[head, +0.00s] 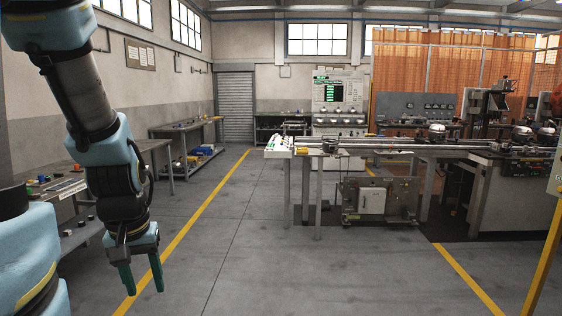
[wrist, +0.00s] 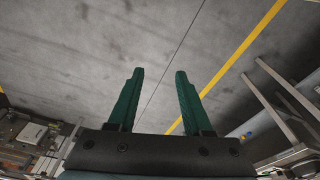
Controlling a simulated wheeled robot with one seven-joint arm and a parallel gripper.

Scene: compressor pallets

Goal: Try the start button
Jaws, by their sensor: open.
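My gripper (head: 144,280) hangs on the left in the head view, pointing down over the floor. Its two green fingers are apart with nothing between them, as the wrist view (wrist: 157,95) also shows. No start button can be made out for certain. A pale sloped control box (head: 280,146) with small coloured spots stands at the near left end of the conveyor line, well ahead and to the right of my gripper. A tall grey cabinet (head: 338,88) with a green lit display stands behind it. Its small details are too far off to tell.
A conveyor line (head: 390,147) carrying several compressors runs to the right. Workbenches (head: 185,128) line the left wall. A yellow post (head: 543,262) stands at the right edge. The grey floor (head: 260,240) between the yellow lines is clear.

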